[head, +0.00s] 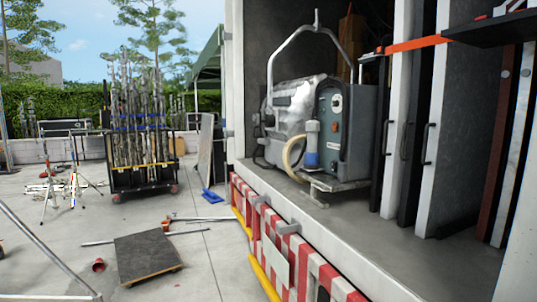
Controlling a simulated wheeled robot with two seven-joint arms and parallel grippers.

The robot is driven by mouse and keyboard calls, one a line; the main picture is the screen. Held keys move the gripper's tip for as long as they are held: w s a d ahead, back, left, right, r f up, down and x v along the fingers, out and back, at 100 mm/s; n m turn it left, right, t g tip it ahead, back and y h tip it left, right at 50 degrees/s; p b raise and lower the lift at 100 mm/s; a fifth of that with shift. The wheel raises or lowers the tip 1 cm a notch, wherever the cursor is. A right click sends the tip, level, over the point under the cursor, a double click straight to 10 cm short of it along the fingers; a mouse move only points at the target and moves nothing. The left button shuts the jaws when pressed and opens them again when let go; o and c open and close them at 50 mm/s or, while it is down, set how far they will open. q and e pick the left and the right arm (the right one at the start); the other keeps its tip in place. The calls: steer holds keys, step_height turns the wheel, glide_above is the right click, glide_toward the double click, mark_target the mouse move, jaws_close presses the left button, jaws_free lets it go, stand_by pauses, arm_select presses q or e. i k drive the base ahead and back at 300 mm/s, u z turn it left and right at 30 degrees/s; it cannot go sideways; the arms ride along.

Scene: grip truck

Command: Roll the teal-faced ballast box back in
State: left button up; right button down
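The ballast box (357,138) has a dull grey-teal front face with small round controls, a red one among them. It stands upright in the truck's open side bay, close to the bay's front edge. A pale hose (291,160) and a white-and-blue connector (311,150) hang at its front left. A thin flat plate (340,185) lies under it and juts out toward the bay's edge; what carries the plate is mostly hidden. A silver lamp housing (292,98) with a tall metal yoke stands directly to its left. Neither gripper is in view.
The bay floor (410,245) is bare in front of the box. Tall white-edged panels (437,120) stand to its right. An orange strap (412,44) crosses above. Outside, a low dark platform (147,255), loose poles and a loaded stand cart (140,178) occupy the paving.

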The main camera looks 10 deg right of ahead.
mark_target(347, 133)
steer(key=u, duration=0.5)
steer(key=i, duration=1.75)
steer(key=z, duration=0.5)
